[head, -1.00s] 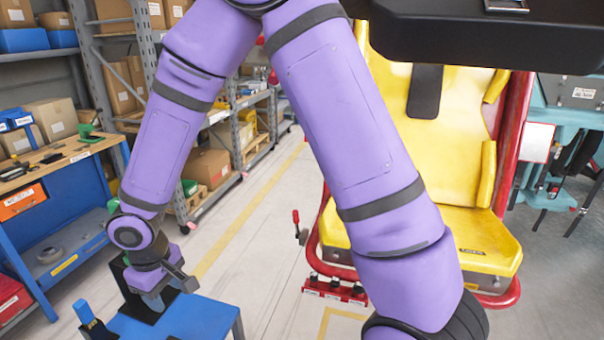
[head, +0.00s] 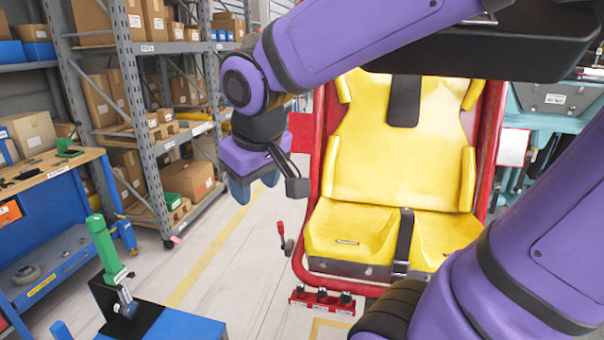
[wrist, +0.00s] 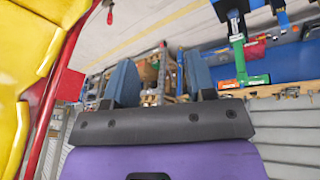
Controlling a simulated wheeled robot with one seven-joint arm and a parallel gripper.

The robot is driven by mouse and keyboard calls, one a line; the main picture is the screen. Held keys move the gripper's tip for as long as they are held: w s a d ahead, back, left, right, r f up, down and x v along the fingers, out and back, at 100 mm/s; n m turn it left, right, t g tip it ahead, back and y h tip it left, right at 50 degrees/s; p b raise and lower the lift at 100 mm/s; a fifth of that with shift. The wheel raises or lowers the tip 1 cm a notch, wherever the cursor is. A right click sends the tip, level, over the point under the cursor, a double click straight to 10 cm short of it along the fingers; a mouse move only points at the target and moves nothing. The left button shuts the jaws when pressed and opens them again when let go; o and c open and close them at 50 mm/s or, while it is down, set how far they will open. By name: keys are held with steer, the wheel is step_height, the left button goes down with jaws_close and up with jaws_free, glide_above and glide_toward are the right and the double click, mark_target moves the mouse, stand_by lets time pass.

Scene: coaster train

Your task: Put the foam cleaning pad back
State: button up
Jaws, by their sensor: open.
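I cannot make out a foam cleaning pad for certain in either view. My gripper (head: 253,188) hangs from my purple arm left of the yellow seat, above the floor, with its fingers pointing down. In the wrist view its two blue-grey fingers (wrist: 160,84) stand apart with nothing between them. A green-handled tool (head: 104,246) with a metal lower part stands at a black block (head: 133,322) on the blue table (head: 190,326), below and left of my gripper. Green parts (wrist: 241,60) also show in the wrist view.
A yellow seat (head: 395,150) in a red frame stands right of my gripper, with a red-handled lever (head: 281,235) at its side. A wooden-topped workbench (head: 50,165) is at left, grey shelving (head: 155,120) with boxes behind. Open floor (head: 235,275) lies between.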

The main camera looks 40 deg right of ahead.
steer(key=s+d+r+m+t+y, duration=0.1)
steer(key=s+d+r, duration=0.2)
steer(key=s, duration=0.5)
steer(key=shift+r, duration=0.1)
